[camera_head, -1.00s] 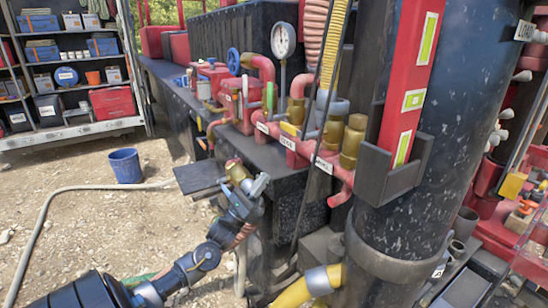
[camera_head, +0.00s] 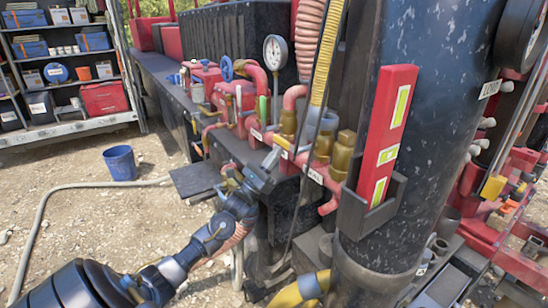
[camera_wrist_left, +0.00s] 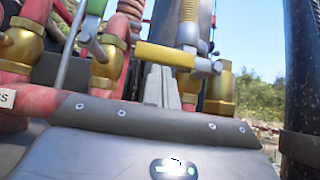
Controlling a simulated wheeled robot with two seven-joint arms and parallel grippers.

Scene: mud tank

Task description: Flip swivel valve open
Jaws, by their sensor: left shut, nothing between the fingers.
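A yellow-handled lever (camera_head: 281,142) sits among brass fittings on the red manifold (camera_head: 312,172). It looks like the swivel valve, though no label I can read confirms this. In the left wrist view the yellow handle (camera_wrist_left: 165,54) lies nearly level, with a grey joint at its right end by a brass fitting (camera_wrist_left: 220,90). My left gripper (camera_head: 260,178) is in front of and below the manifold. Its grey fingers (camera_wrist_left: 162,86) are shut and empty, pointing up just below the handle in that view. I cannot tell whether they touch it. My right gripper is not in view.
A pressure gauge (camera_head: 275,50) and blue handwheel (camera_head: 226,68) stand behind. A black cable hangs past the manifold. A red level (camera_head: 388,130) sits in a holder on the big black column (camera_head: 435,130). A dark shelf plate (camera_head: 196,180) and blue bucket (camera_head: 120,163) are at left.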

